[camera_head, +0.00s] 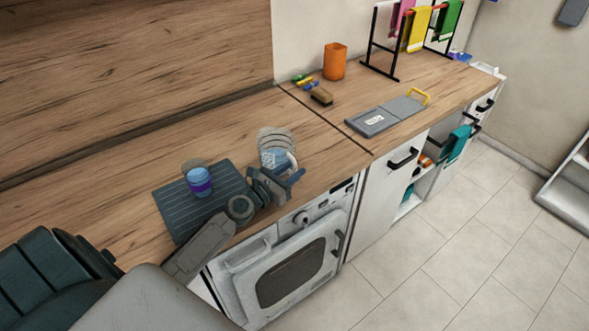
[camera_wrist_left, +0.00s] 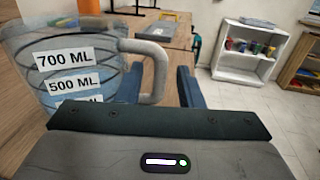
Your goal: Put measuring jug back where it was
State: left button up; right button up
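The measuring jug (camera_head: 275,140) is clear with grey bands and stands upright on the wooden counter, near its front edge. In the left wrist view the jug (camera_wrist_left: 62,75) fills the left side, with 700 ML and 500 ML labels, and its grey handle (camera_wrist_left: 158,72) points right. My left gripper (camera_head: 284,184) is at the jug's front side. Its blue fingers (camera_wrist_left: 160,88) are apart, with the handle between them and a visible gap at the right finger. The gripper hides the jug's lower part. My right gripper is not in view.
A blue cup with a purple band (camera_head: 199,181) stands on a dark ridged mat (camera_head: 172,212) left of the jug. Counter between jug and board is clear.

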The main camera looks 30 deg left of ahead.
pick_arm(q)
jog(key=b+v, duration=0.3)
jog(key=v, duration=0.6)
jog(key=shift+s+f, duration=0.15)
jog(key=shift+f, duration=0.05)
jog(key=shift+s+a+r+b, duration=0.1)
jog(key=shift+s+b, duration=0.15)
jog(key=shift+s, duration=0.15)
jog(key=shift+s+a+r+b, duration=0.1)
jog(key=shift+s+b, duration=0.15)
jog(key=shift+s, duration=0.1)
jog(key=shift+d, duration=0.1)
